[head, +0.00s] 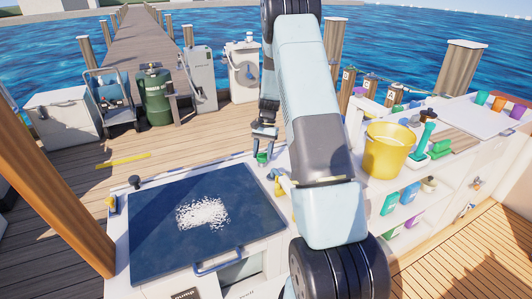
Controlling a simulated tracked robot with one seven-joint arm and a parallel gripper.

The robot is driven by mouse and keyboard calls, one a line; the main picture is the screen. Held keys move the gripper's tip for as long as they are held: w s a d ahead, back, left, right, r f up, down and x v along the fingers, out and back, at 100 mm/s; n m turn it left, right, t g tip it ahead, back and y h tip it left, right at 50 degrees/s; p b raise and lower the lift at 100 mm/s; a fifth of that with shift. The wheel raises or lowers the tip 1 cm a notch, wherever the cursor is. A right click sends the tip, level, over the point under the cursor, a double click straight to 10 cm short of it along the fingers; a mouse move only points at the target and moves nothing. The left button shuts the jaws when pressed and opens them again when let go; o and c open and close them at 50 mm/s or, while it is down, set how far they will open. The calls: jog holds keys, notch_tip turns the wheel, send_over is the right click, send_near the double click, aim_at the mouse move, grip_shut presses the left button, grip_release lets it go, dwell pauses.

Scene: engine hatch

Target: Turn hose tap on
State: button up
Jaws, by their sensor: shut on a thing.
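My gripper (263,148) points down near the back right corner of the dark blue hatch (155,235). It is shut on a small green piece (262,158) between its fingertips. This green piece may be the handle of the hose tap, but it is too small to tell. A small yellow fitting (281,182) shows just to the right, partly hidden by my arm. No hose can be made out. My arm hides the area behind and right of the gripper.
A white granular pile (203,213) lies on the hatch, which has a blue handle (218,262) at its front. A yellow bucket (388,150) and several bottles stand right. A green drum (154,95) and white cabinets stand on the dock behind. A wooden post (55,185) rises at left.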

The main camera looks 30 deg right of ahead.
jog(key=shift+w, duration=0.1)
dwell(0.3)
jog(key=o, duration=1)
jog(key=shift+r, duration=0.1)
jog(key=v, duration=1.3)
jog(key=shift+w+d+r, duration=0.1)
jog(key=shift+w+r, duration=0.05)
jog(key=shift+r, duration=0.1)
